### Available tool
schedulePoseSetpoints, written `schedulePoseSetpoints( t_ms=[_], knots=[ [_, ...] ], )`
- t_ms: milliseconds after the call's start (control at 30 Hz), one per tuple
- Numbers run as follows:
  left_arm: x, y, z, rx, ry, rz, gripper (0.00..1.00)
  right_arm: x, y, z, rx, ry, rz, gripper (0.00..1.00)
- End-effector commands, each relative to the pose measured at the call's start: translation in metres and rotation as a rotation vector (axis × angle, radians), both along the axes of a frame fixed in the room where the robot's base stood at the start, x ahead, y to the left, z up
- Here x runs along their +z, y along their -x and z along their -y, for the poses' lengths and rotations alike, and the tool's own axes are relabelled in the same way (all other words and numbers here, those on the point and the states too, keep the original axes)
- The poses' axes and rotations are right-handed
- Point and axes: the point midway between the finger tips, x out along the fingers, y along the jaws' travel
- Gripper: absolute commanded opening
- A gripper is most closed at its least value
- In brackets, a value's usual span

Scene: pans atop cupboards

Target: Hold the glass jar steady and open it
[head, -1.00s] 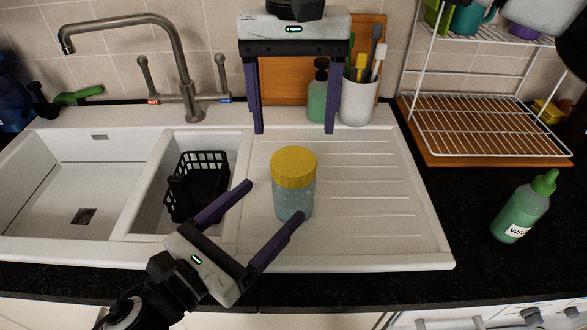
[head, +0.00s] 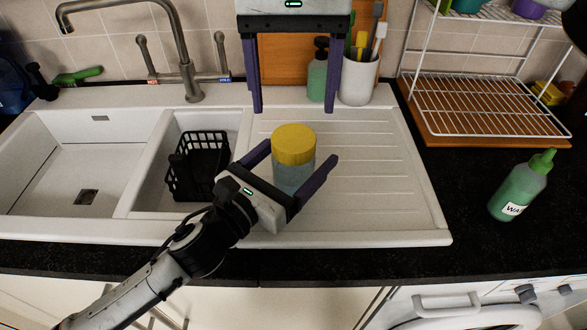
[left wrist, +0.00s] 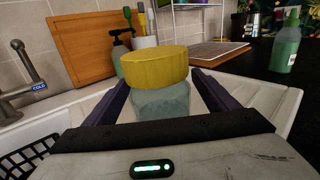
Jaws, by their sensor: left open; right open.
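The glass jar (head: 287,179) stands upright on the white ribbed drainboard, with its yellow lid (head: 293,144) on. It also shows in the left wrist view (left wrist: 160,105). My left gripper (head: 300,158) is open and low, with one finger on each side of the jar's glass body below the lid; I cannot tell whether the fingers touch it. Its palm hides the lower part of the jar. My right gripper (head: 294,108) is open and empty, fingers pointing down, above and behind the jar.
The sink (head: 70,165) with a black basket (head: 198,165) lies left. A soap bottle (head: 317,75) and a utensil cup (head: 358,80) stand behind. A wire rack (head: 480,105) and a green bottle (head: 523,188) are at right. The drainboard right of the jar is clear.

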Motion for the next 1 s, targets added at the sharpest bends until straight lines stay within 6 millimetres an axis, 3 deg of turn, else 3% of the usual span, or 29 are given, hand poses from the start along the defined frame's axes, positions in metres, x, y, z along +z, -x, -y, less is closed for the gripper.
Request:
schedulePoseSetpoints(
  t_ms=[67,500,667,1000],
  knots=[
    [-0.0001,0.0001,-0.0002,0.0,0.0,0.0,0.75,0.0,0.0001,-0.0001,0.0,0.0,0.0,0.73],
    [-0.0003,0.0003,-0.0005,0.0,0.0,0.0,0.01,0.0,0.0,0.0,-0.009,0.0,0.0,0.73],
    [-0.0004,0.0004,-0.0005,0.0,-0.001,-0.001,0.0,0.0,0.0,0.0,-0.136,0.0,0.0,0.73],
    [-0.0005,0.0004,-0.0005,0.0,-0.001,-0.001,0.0,0.0,0.0,0.0,-0.83,0.0,0.0,0.73]
  ],
)
